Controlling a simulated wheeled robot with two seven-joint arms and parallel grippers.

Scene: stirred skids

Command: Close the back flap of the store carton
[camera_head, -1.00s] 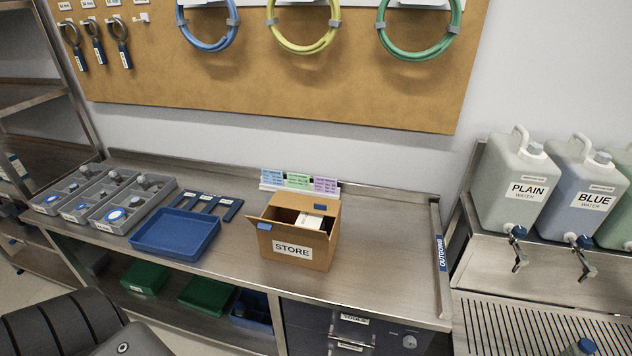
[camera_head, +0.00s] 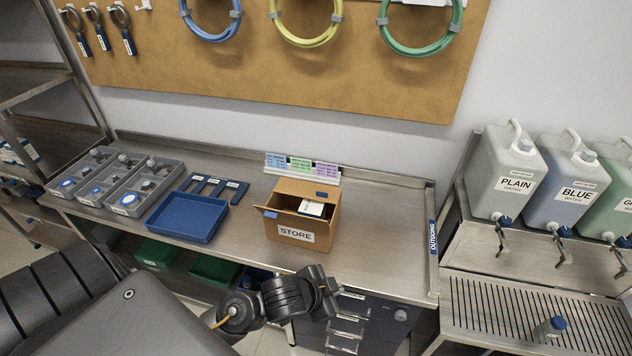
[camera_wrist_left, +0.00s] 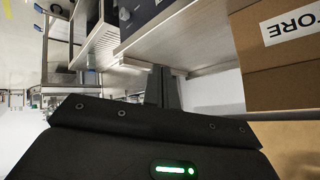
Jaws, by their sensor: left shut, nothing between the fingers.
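The store carton (camera_head: 286,243) is a brown box with a white STORE label, standing on the steel bench. Its top is open and a white item (camera_head: 312,208) shows inside. The back flap (camera_head: 300,189) stands up at the rear, with a blue tab (camera_head: 321,194). A left flap (camera_head: 266,211) sticks outward, also with a blue tab. My left gripper (camera_head: 326,291) is in front of the carton, near the bench's front edge, apart from it. It is shut and empty. In the left wrist view the carton (camera_wrist_left: 285,85) is at the right, past the gripper (camera_wrist_left: 160,88).
A blue tray (camera_head: 187,218) and grey bins (camera_head: 115,185) stand left of the carton. A card holder (camera_head: 302,172) with coloured cards stands just behind it. The bench (camera_head: 385,220) is clear to the right. Drawers (camera_head: 360,325) are below.

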